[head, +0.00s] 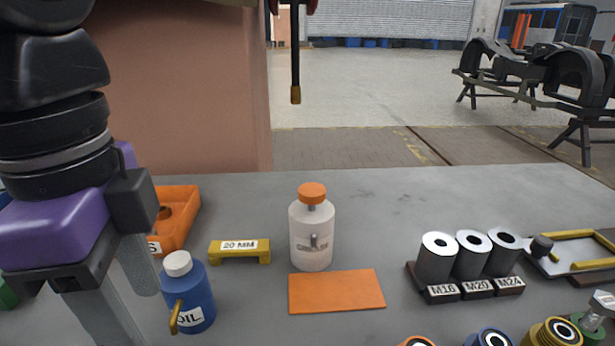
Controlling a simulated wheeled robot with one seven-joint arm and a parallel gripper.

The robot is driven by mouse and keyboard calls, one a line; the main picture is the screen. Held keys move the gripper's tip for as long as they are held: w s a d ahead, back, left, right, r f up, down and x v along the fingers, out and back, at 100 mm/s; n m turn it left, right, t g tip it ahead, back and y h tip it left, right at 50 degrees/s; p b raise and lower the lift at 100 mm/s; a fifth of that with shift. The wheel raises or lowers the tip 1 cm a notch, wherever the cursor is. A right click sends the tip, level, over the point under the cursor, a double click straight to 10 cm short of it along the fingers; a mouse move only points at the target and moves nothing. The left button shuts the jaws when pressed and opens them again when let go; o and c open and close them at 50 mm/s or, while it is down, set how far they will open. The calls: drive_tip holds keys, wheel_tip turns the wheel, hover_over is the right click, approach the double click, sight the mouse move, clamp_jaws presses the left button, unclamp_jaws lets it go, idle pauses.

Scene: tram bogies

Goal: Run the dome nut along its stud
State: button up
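I cannot make out a dome nut on a stud for certain. A silver hex-shaped piece (602,303) stands over a green base at the lower right edge, cut off by the frame; I cannot tell whether it is the nut. My gripper (128,318) is at the left, under a purple hand, pointing down over the bench. Its two grey fingers stand apart with nothing seen between them. The near fingertip is cut off by the bottom edge.
A blue oil can (188,295) stands just right of my gripper. Behind are an orange bin (178,215) and a yellow 20 MM gauge (240,250). A white bottle (311,240), an orange mat (337,291) and labelled silver sockets (437,260) stand further right. The bench's back middle is clear.

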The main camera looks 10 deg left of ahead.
drive_tip(key=shift+s+a+f, duration=0.1)
drive_tip(key=shift+f, duration=0.5)
wheel_tip(320, 180, down, 7)
drive_tip(key=b, duration=0.5)
drive_tip(key=shift+f, duration=0.1)
clamp_jaws()
